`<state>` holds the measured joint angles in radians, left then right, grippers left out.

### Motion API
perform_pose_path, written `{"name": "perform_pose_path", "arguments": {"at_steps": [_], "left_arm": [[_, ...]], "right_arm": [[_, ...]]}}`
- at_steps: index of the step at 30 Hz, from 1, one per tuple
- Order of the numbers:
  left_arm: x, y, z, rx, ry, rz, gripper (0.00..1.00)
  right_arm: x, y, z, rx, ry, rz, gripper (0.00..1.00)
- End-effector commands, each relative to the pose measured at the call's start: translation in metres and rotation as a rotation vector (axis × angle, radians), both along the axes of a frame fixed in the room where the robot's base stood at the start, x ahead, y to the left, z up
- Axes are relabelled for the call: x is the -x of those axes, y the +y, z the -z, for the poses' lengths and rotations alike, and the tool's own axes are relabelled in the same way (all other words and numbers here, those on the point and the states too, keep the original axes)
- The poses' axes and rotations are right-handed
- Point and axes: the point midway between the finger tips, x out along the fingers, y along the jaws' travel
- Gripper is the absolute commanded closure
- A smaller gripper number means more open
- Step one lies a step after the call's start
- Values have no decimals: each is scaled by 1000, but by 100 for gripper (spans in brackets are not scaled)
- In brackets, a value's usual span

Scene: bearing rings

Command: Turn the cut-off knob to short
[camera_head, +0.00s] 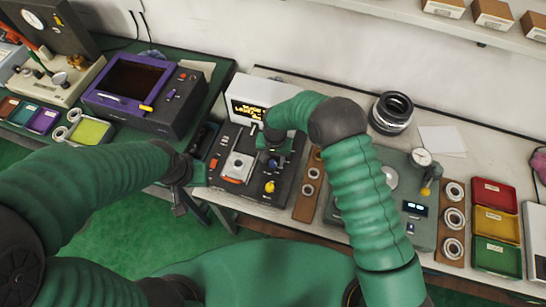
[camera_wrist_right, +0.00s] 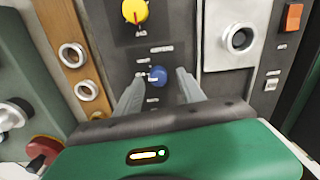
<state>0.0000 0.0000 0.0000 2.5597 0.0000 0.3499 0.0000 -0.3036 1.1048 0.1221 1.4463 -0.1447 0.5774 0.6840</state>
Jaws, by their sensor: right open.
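A small blue knob (camera_wrist_right: 158,75) with printed labels around it sits on the dark panel of the measuring unit (camera_head: 232,193). The labels are too small to read. My right gripper (camera_wrist_right: 160,80) is open, with one finger on either side of the blue knob. I cannot tell whether the fingers touch it. In the head view my right gripper (camera_head: 272,150) is over the panel. A yellow knob (camera_head: 269,187) is on the same panel, and it also shows in the wrist view (camera_wrist_right: 135,11). My left gripper (camera_head: 180,207) hangs left of the bench; its jaws are unclear.
A white display box (camera_head: 245,103) stands behind the panel. A brown strip with rings (camera_head: 308,189) lies right of it, then a green gauge unit (camera_head: 392,208). An orange switch (camera_wrist_right: 293,17) is on the panel. Red, yellow and green trays (camera_head: 496,227) stand far right.

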Motion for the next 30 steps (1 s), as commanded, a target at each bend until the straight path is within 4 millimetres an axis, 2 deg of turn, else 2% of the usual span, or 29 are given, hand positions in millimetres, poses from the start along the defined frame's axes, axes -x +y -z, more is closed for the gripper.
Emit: {"name": "perform_pose_path", "arguments": {"at_steps": [9, 20, 30], "left_arm": [[0, 0, -1, 0, 0, 0, 64], [0, 0, -1, 0, 0, 0, 64], [0, 0, 1, 0, 0, 0, 64]], "right_arm": [[-1, 0, 7, 0, 1, 0, 54], [-1, 0, 6, 0, 0, 0, 99], [0, 1, 6, -1, 0, -14, 100]]}}
